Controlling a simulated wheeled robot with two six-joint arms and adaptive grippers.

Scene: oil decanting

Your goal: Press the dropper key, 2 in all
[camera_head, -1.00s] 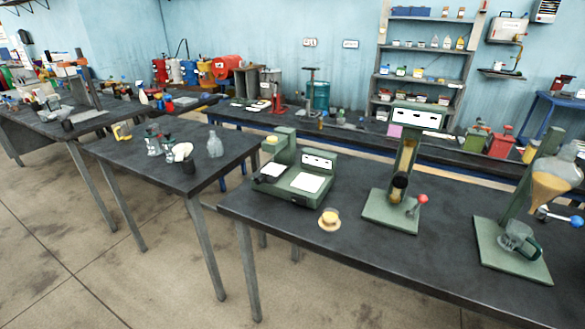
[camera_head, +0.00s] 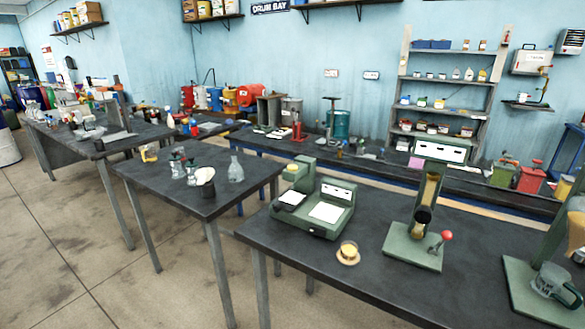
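Neither of my grippers is in view. A low green bench device (camera_head: 312,223) stands on the dark right-hand table. It has a dark-rimmed white pad (camera_head: 291,199), a white plate (camera_head: 326,211) and a small upright display (camera_head: 337,191). A yellow round piece (camera_head: 291,168) sits by its left post. I cannot tell which part is the dropper key. To its right stands a green stand with a glass column (camera_head: 427,192), a white-faced head (camera_head: 441,150) and a red-knobbed lever (camera_head: 446,236). A small dish of yellow liquid (camera_head: 348,253) rests near the front edge.
Another green stand (camera_head: 521,284) with a glass mug (camera_head: 551,281) is cut off at the right edge. A middle table (camera_head: 150,178) holds a clear flask (camera_head: 236,169) and small glassware. Open concrete floor (camera_head: 60,235) lies at the left front.

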